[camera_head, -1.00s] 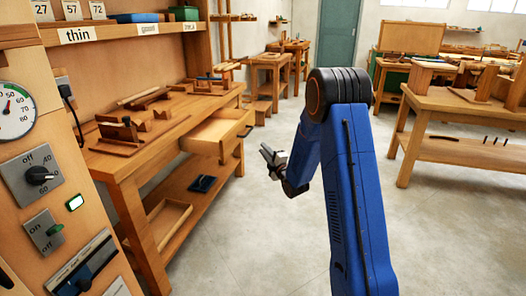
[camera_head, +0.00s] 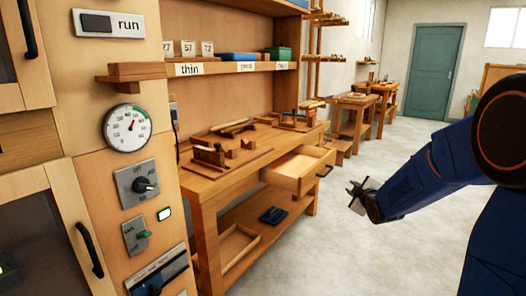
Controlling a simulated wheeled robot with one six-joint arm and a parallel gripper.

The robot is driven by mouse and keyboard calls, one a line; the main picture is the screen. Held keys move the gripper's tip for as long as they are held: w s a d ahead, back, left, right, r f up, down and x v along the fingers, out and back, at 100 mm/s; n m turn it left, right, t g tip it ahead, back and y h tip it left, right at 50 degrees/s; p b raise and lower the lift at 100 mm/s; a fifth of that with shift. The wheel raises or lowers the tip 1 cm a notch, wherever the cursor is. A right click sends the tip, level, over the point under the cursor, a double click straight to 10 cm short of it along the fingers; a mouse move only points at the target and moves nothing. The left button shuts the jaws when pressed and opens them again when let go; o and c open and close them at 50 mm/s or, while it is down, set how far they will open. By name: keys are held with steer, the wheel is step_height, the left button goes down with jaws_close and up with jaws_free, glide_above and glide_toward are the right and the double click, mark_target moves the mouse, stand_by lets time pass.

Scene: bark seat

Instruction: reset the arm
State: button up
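My blue arm (camera_head: 428,180) enters from the right edge, with its large round dark joint cut off by the frame. The forearm slopes down to the left. At its end my gripper (camera_head: 353,197) hangs over the bare floor, to the right of the workbench and its open drawer. The fingers look spread apart, with nothing visible between them. The gripper is small in this view and appears clear of the bench.
The workbench (camera_head: 205,189) carries wooden pieces. Its drawer (camera_head: 298,172) stands pulled out towards my gripper. A cabinet panel with a gauge (camera_head: 127,128), knob (camera_head: 146,185) and switch (camera_head: 135,236) stands at the left. Pale floor (camera_head: 330,255) is open below the gripper.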

steer(key=s+a+m+g, duration=0.2)
steer(key=s+m+g, duration=0.3)
steer(key=s, duration=1.9)
steer(key=s+a+m+g, duration=0.3)
steer(key=s+m+g, duration=0.2)
steer(key=s, duration=2)
steer(key=shift+a+m, duration=0.3)
steer(key=shift+m, duration=0.6)
steer(key=shift+f, duration=0.1)
